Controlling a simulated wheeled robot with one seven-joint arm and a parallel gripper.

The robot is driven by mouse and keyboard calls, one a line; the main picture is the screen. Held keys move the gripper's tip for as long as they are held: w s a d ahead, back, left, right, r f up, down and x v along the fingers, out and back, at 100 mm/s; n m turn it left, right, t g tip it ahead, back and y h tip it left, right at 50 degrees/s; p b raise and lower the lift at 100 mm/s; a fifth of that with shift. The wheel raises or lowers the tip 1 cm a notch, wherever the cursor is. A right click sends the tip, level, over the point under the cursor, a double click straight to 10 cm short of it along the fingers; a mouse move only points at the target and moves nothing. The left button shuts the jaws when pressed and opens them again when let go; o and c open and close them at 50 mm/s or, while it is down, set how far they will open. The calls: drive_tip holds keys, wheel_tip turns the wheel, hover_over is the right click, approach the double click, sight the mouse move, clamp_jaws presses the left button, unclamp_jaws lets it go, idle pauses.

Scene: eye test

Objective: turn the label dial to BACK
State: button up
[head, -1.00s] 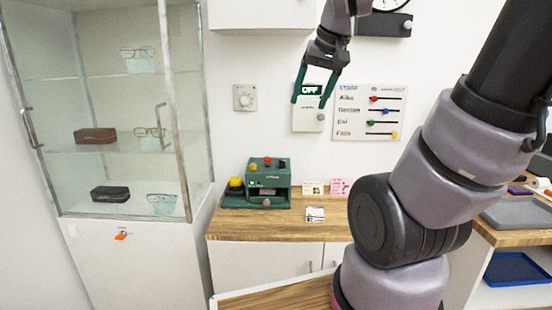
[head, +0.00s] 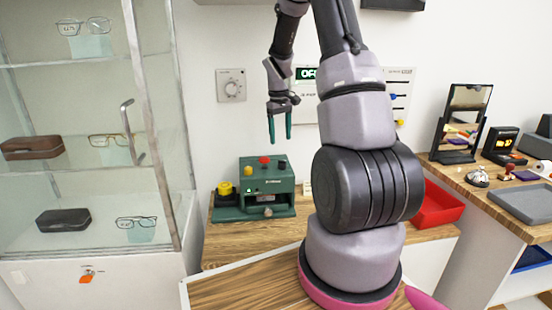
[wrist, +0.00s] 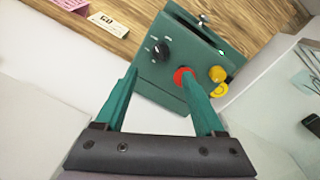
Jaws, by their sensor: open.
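A green machine (head: 250,200) stands on the wooden counter, with yellow, red and black controls on top. Its black dial (head: 282,164) also shows in the wrist view (wrist: 160,49), with small white marks around it. The marks are too small to read, so I cannot tell its setting. The red button (wrist: 183,76) sits beside the dial. My gripper (head: 280,138) is open and empty, pointing down above the machine. In the wrist view its fingertips (wrist: 160,75) lie apart, just short of the dial in the picture; one overlaps the red button's edge.
A glass cabinet (head: 150,130) with glasses stands at the left. A grey wall dial (head: 232,86) is behind my gripper. A red tray (head: 438,205) lies right of my arm. A white card (wrist: 110,24) lies near the machine. Bare counter (head: 225,240) shows in front.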

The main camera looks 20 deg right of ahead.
sight(282, 161)
drive_tip(key=f, duration=1)
drive_tip(key=shift+d+f, duration=0.15)
drive_tip(key=shift+d, duration=0.15)
drive_tip(key=shift+c, duration=0.3)
clamp_jaws()
drive_tip(key=shift+m, duration=0.3)
drive_tip(key=m, duration=0.5)
drive_tip(key=shift+w, duration=0.1)
drive_tip(key=m, duration=0.5)
drive_tip(key=shift+d+m, duration=0.1)
drive_tip(key=shift+m, duration=0.3)
